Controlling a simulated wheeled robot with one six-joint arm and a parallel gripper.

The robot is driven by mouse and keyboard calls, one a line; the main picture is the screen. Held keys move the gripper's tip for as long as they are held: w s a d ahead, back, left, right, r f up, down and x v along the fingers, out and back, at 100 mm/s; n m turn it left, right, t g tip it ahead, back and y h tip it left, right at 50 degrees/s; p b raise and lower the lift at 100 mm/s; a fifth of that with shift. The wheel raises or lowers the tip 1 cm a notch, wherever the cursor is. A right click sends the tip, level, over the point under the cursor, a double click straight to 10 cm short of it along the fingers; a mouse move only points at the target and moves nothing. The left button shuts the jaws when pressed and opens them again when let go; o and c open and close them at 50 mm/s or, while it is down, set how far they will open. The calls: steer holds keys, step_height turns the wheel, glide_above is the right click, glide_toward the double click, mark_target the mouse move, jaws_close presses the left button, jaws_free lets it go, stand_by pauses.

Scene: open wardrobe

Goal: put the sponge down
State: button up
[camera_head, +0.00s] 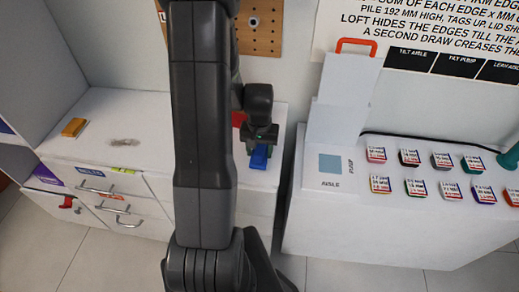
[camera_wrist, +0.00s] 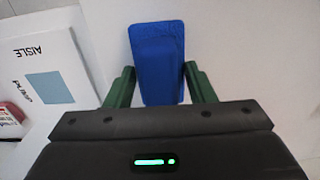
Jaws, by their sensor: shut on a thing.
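My gripper (camera_head: 260,139) is shut on the blue sponge (camera_wrist: 158,55), a blue block with a raised middle and a wider rim. In the wrist view the two green fingers of my gripper (camera_wrist: 157,87) flank its near part. In the head view the blue sponge (camera_head: 259,157) shows below the gripper, over the white cabinet top (camera_head: 262,190) close to its right end. I cannot tell whether it touches the top. Part of the cabinet is hidden behind my arm.
An orange block (camera_head: 74,127) and a grey-brown smudge (camera_head: 123,142) are on the cabinet's left part. Something red (camera_head: 239,118) is beside my gripper. To the right, past a gap, a white table (camera_head: 320,232) bears a white board (camera_head: 333,163) and several small labelled tins (camera_head: 409,157).

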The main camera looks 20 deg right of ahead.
mark_target(260, 148)
steer(key=shift+f, duration=0.2)
steer(key=o, duration=1)
steer(key=shift+o, duration=0.2)
step_height(260, 148, up, 12)
steer(key=shift+r, duration=0.25)
steer(key=shift+f, duration=0.1)
step_height(260, 148, down, 12)
steer(key=shift+w+r, duration=0.1)
steer(key=shift+r, duration=0.5)
